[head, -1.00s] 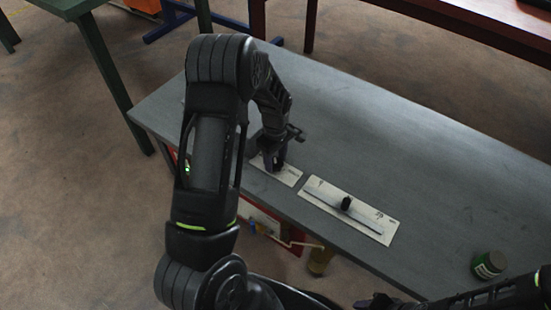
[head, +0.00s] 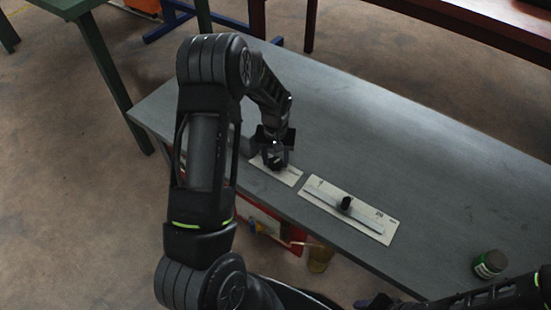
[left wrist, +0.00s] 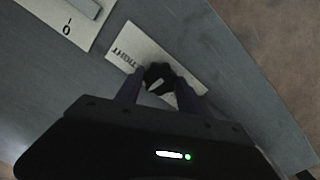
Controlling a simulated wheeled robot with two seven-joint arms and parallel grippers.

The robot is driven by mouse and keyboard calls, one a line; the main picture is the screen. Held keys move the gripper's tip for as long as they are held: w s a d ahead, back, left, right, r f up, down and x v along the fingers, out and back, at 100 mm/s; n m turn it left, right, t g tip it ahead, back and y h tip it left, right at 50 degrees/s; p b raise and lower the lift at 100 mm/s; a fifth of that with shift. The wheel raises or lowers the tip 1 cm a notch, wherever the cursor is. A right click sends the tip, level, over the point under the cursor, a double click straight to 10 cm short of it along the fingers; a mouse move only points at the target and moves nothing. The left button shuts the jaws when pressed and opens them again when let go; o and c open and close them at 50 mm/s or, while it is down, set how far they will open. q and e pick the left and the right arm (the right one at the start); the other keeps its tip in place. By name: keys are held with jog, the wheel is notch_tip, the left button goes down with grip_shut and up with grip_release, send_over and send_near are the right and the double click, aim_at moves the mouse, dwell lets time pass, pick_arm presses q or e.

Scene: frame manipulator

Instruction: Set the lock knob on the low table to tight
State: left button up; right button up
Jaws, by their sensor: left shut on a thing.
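The lock knob (left wrist: 158,76) is a small dark knob with a white mark, on a pale plate (left wrist: 193,70) on the grey low table (head: 420,150). The plate's word TIGHT shows in the left wrist view, up and left of the knob. The white mark slants and does not clearly point at that word. My left gripper (head: 275,163) is over the plate in the head view, shut on the knob, with one finger on each side in the left wrist view. It hides the knob in the head view. My right gripper (head: 378,302) shows only partly at the bottom edge.
A longer pale plate with a slider and black handle (head: 346,203) lies right of the knob's plate. A green can (head: 489,264) stands near the table's front right. A red item (head: 262,222) is below the front edge. The table's back is clear.

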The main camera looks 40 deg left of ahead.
aim_at(276, 162)
pick_arm(q)
jog(key=m, duration=1.2)
jog(key=shift+m+p, duration=0.35)
jog(key=shift+m, duration=0.05)
jog(key=o, duration=1.4)
jog(key=shift+c, duration=0.2)
notch_tip(276, 162, up, 8)
jog(key=shift+f+p, duration=0.1)
jog(key=shift+p, duration=0.55)
